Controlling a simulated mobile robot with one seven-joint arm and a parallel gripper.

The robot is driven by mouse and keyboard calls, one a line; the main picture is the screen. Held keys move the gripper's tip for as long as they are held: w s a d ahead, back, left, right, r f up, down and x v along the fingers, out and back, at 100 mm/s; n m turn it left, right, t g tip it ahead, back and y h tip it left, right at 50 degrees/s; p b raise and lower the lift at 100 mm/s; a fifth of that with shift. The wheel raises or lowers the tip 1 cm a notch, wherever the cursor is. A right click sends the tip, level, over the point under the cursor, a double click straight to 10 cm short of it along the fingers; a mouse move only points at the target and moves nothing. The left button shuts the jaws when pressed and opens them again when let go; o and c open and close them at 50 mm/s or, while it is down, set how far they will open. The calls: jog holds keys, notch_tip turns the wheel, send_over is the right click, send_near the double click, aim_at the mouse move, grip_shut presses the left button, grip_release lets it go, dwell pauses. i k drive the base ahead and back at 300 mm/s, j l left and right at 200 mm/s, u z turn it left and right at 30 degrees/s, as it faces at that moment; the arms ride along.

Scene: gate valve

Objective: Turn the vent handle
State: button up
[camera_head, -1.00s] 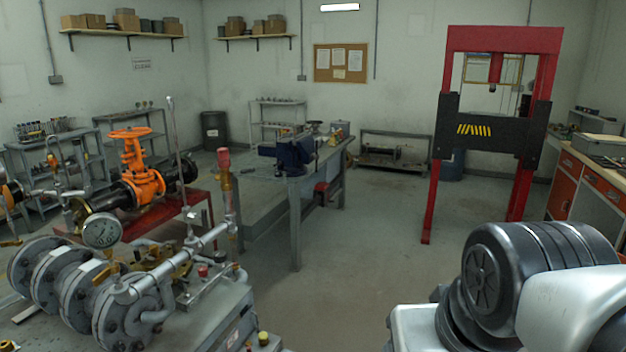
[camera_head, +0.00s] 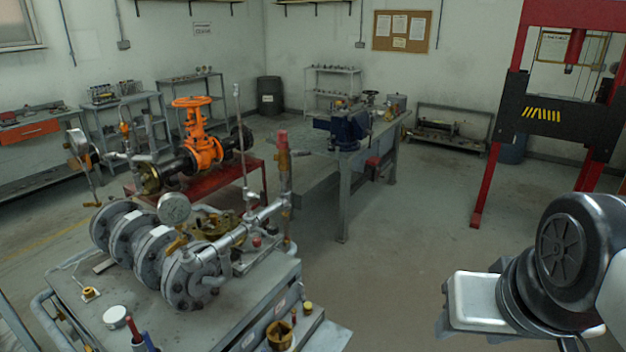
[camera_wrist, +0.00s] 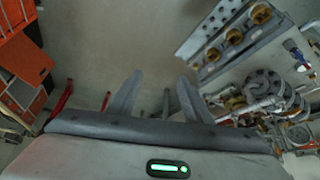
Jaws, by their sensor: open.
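A grey flanged pipe assembly (camera_head: 190,283) stands on a metal bench at the lower left of the head view. It carries a round gauge (camera_head: 174,208), a slanting silver pipe (camera_head: 243,232), brass fittings and small yellow levers. I cannot tell which small part is the vent handle. The assembly also shows, tilted, at the right of the wrist view (camera_wrist: 268,92). My gripper (camera_wrist: 159,84) is open and empty in the wrist view, its two fingers apart. It touches nothing that I can see. In the head view only my arm shows at the lower right; the gripper is hidden.
An orange gate valve (camera_head: 200,150) sits on a red stand (camera_head: 150,199) behind the assembly. A workbench with a blue vise (camera_head: 349,129) stands mid-room. A red press (camera_head: 492,150) is at the right. The floor (camera_head: 390,245) between bench and press is clear.

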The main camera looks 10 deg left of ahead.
aim_at(262, 193)
jog(key=u, duration=1.6)
jog(key=i+l+u, duration=0.1)
jog(key=l+u, duration=0.2)
jog(key=l, duration=0.35)
jog(key=l+u, duration=0.3)
jog(key=l, duration=0.4)
